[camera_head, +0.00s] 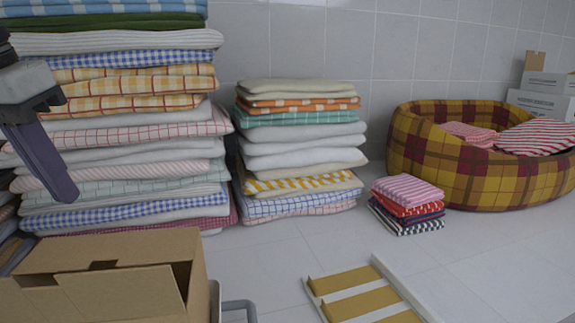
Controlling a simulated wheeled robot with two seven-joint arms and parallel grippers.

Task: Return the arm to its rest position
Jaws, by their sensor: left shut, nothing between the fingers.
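My left gripper (62,190) hangs at the left edge, its dark fingers pointing down and slightly right. The fingers are together with nothing between them. It is in front of the large towel stack (150,135) and hides part of its left side. I cannot tell the exact gap to the towels. The rest of the left arm is mostly outside the picture. My right gripper is not in view.
An open cardboard box (110,285) stands below the left gripper. A shorter towel stack (302,150) stands mid-floor, with a small folded pile (407,205) beside a plaid pet bed (480,175). A yellow-and-white slatted item (365,295) lies at the front. Floor at right front is clear.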

